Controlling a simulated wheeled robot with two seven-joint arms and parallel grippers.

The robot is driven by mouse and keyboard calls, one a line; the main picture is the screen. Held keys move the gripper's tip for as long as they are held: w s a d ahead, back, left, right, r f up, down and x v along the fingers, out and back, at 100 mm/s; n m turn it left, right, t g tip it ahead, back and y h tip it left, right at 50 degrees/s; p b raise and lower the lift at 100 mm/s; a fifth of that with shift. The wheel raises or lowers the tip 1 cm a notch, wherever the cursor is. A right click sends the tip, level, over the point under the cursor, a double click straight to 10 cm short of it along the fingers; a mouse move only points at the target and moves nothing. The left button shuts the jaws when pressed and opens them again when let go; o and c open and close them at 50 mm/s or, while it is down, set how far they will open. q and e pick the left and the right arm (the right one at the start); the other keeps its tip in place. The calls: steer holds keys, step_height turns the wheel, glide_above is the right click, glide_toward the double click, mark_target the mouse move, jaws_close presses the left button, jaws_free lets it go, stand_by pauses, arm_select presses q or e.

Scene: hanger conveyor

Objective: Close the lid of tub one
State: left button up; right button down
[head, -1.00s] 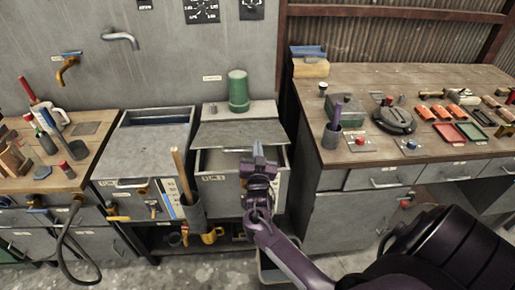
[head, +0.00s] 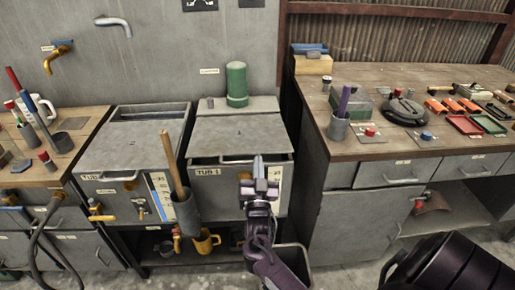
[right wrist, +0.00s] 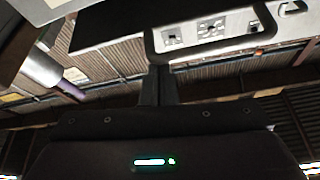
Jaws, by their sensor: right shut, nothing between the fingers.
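Tub one (head: 225,205) is the grey tub labelled TUB 1 in the middle of the head view. Its grey lid (head: 235,135) lies almost flat over the opening. A thin dark line shows under the lid's front edge, and I cannot tell whether the lid is fully seated. My right gripper (head: 260,170) is shut and empty, in front of the tub's right front side, near and just below the lid's front edge. In the right wrist view its shut fingers (right wrist: 158,85) point up the picture. My left gripper is not in view.
A second lidded tub (head: 130,200) stands to the left, with a holder (head: 187,212) with a wooden handle between the tubs. A green cylinder (head: 236,85) stands behind tub one. The right workbench (head: 395,160) holds several items.

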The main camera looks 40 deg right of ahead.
arm_select(q)
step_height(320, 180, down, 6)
steer(key=b, duration=0.4)
steer(key=shift+b, duration=0.3)
arm_select(e)
steer(key=f, duration=0.5)
steer(key=shift+s+a+f, duration=0.2)
steer(key=shift+s+f, duration=0.1)
steer(key=shift+f, duration=0.05)
